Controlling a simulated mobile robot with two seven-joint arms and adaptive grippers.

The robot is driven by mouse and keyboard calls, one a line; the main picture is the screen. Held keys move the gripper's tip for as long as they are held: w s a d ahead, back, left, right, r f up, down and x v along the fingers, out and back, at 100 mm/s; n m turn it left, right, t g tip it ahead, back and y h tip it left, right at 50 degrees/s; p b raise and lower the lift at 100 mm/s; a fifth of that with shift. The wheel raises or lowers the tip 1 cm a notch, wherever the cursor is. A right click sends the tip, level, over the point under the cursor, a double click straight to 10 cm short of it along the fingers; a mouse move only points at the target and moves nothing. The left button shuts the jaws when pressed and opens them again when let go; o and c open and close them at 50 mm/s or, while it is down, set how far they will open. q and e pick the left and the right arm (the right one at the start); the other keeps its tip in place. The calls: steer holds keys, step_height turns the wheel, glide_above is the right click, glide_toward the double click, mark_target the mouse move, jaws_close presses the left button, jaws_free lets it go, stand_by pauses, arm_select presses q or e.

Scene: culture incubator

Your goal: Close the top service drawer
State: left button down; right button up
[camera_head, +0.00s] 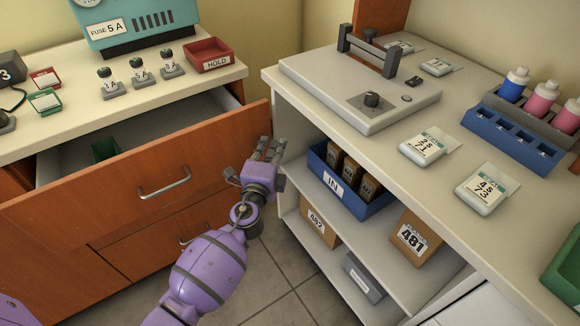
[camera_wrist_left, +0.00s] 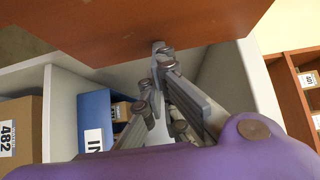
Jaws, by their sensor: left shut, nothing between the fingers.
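The top service drawer (camera_head: 160,165) in the left counter is pulled open, its wooden front standing out from the counter. It has a metal bar handle (camera_head: 165,187), and its pale interior shows behind the front with a dark green item (camera_head: 105,147) inside. My left gripper (camera_head: 270,146) is shut and empty beside the right end of the drawer front. In the left wrist view, the closed fingertips (camera_wrist_left: 162,52) lie close to the edge of the wooden panel (camera_wrist_left: 150,22); I cannot tell whether they touch. My right gripper is not in view.
A shelf unit (camera_head: 283,100) stands close to the right of my left gripper, with a blue "IN" bin (camera_head: 375,205) and cardboard boxes inside. A red HOLD tray (camera_head: 208,55) and small vials sit on the left counter. Tiled floor (camera_head: 285,275) is clear between the units.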

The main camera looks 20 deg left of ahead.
arm_select(q)
steer(key=w+a+b, duration=0.3)
steer(key=w+a, duration=0.6)
steer(key=a, duration=0.2)
steer(key=shift+w+b, duration=0.15)
steer(key=shift+b, duration=0.15)
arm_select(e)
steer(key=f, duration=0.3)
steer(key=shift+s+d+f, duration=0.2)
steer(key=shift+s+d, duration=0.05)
arm_select(q)
steer(key=shift+a, duration=0.1)
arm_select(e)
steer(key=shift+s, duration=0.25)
